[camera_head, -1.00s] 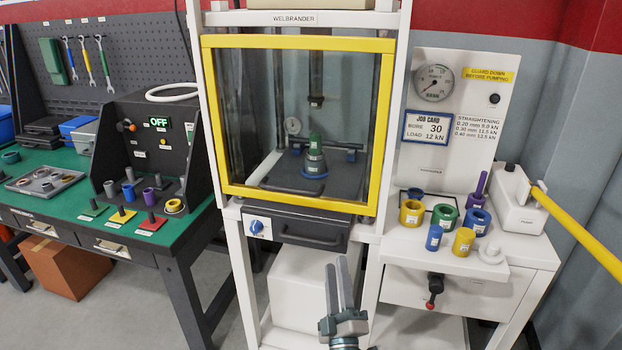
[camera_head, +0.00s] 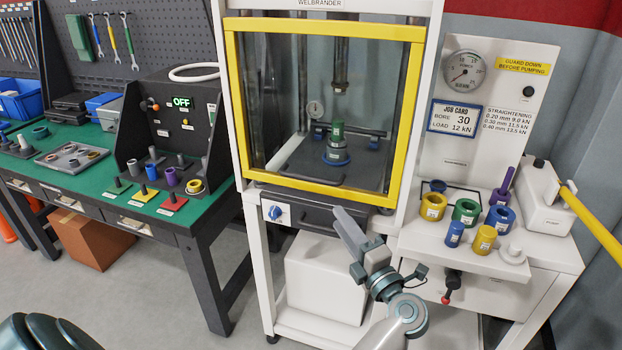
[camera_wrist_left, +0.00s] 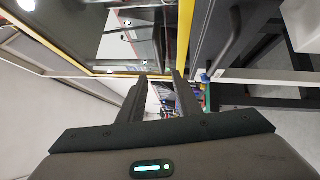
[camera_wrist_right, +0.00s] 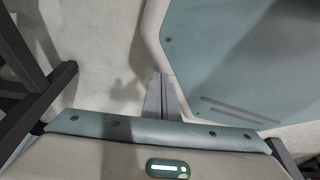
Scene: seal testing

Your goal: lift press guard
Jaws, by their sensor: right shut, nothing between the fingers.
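The press guard (camera_head: 320,190) is a clear panel in a yellow frame. It is down across the front of the press in the head view. Behind it, a green part (camera_head: 337,133) stands on a blue-ringed base under the press ram (camera_head: 341,75). My left gripper (camera_head: 350,228) is open and empty. In the head view it appears just below the guard's lower bar, in front of the dark drawer. The left wrist view shows its fingers (camera_wrist_left: 160,90) apart, with the yellow frame beyond. My right gripper (camera_wrist_right: 163,92) is shut and empty, over the floor.
A side table at right holds several coloured rings, including a green ring (camera_head: 466,211), beside a pump with a yellow lever (camera_head: 592,222). A green-topped bench (camera_head: 150,215) with a panel reading OFF stands at left. A white box (camera_head: 325,285) sits under the press.

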